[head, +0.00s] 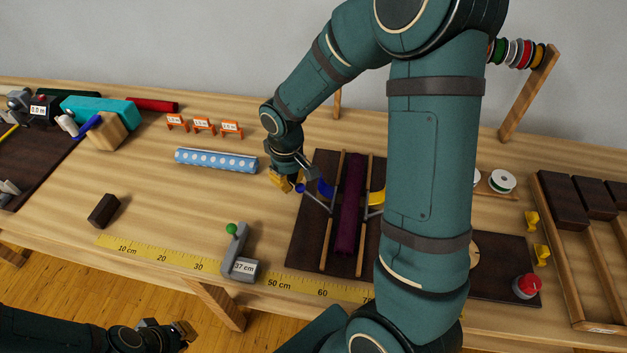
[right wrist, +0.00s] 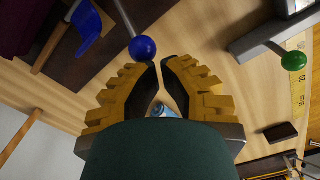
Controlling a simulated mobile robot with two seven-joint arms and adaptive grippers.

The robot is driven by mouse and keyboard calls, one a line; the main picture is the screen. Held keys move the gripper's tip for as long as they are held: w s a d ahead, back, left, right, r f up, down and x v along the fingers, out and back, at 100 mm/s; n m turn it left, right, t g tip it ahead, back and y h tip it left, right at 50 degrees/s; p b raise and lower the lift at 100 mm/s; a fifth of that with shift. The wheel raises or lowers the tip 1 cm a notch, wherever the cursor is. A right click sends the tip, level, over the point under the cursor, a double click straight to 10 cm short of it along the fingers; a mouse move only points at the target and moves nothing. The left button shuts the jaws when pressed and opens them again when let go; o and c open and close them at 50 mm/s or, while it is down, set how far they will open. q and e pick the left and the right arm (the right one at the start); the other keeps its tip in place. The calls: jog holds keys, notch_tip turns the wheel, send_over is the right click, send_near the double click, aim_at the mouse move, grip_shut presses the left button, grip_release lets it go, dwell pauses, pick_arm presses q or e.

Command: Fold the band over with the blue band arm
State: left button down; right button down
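The blue band arm (head: 316,199) is a thin grey lever with a blue ball knob (head: 300,188), on the left side of the dark board (head: 308,225). A curved blue band piece (head: 325,187) stands beside a dark purple roll (head: 350,205) between wooden rails; a yellow piece (head: 377,196) is on the other side. My right gripper (head: 281,182) is just left of the knob. In the right wrist view its fingers are slightly apart and empty, with the knob (right wrist: 143,48) by the fingertips; contact is unclear. My left gripper (head: 186,331) is low at the left, its opening unclear.
A grey lever with a green knob (head: 232,229) stands by the yellow ruler (head: 165,254). A dotted blue roll (head: 216,161) lies behind it. A dark block (head: 103,210) is at left, a red button (head: 526,286) at right. My right arm covers part of the board.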

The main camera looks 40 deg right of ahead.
aim_at(308, 194)
jog(key=shift+s+d+f, duration=0.15)
jog(key=shift+s+d, duration=0.5)
jog(key=shift+s, duration=0.25)
jog(key=shift+s+d+f, duration=0.1)
jog(key=shift+s+d, duration=0.55)
jog(key=shift+s, duration=0.25)
jog(key=s+d, duration=0.4)
jog(key=shift+s+d+f, duration=0.1)
jog(key=shift+s+d+r+p, duration=0.2)
jog(key=shift+s+d+p, duration=0.05)
jog(key=shift+s+d, duration=0.55)
jog(key=shift+s+d+r+p, duration=0.25)
jog(key=shift+s+d, duration=0.4)
jog(key=shift+s, duration=0.25)
